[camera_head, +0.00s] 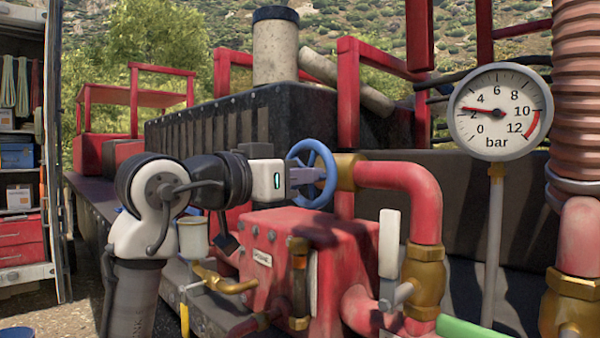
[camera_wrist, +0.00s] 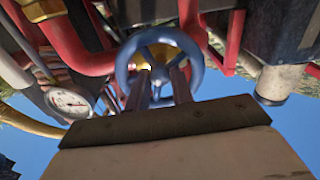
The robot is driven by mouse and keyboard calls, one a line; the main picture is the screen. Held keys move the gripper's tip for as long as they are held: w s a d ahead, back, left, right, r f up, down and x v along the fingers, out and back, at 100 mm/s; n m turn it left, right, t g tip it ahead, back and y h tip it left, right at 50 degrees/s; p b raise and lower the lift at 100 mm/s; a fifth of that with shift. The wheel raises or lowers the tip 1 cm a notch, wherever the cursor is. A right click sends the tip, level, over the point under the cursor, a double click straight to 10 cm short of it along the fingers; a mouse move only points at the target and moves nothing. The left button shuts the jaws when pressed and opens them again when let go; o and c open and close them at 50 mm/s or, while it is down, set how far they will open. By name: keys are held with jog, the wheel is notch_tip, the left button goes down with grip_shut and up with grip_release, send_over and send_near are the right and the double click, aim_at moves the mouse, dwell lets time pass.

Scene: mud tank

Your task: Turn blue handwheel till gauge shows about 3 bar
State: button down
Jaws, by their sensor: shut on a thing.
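The blue handwheel (camera_head: 311,145) stands upright on a brass fitting (camera_head: 349,171) at the end of a red pipe. My gripper (camera_head: 313,177) reaches it from the left and is shut on it. The exact contact there is shaded. The round white gauge (camera_head: 500,112) is at the upper right. Its red needle points left and slightly up, between 2 and 4, at roughly 2.5 bar. The gauge (camera_wrist: 70,102) also shows small in the wrist view.
A red pump block (camera_head: 310,240) lies below the wheel. A red pipe (camera_head: 405,185) bends down on the right to a brass valve (camera_head: 424,280). A white lever (camera_head: 389,245) stands there. A ribbed hose (camera_head: 580,90) is at the far right. A dark tank (camera_head: 260,115) is behind.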

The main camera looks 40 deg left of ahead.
dwell(0.3)
jog(key=c, duration=1.5)
grip_release()
jog(key=s+a+b, duration=0.1)
jog(key=s+b, duration=0.2)
jog(key=s, duration=1)
jog(key=shift+s, duration=0.4)
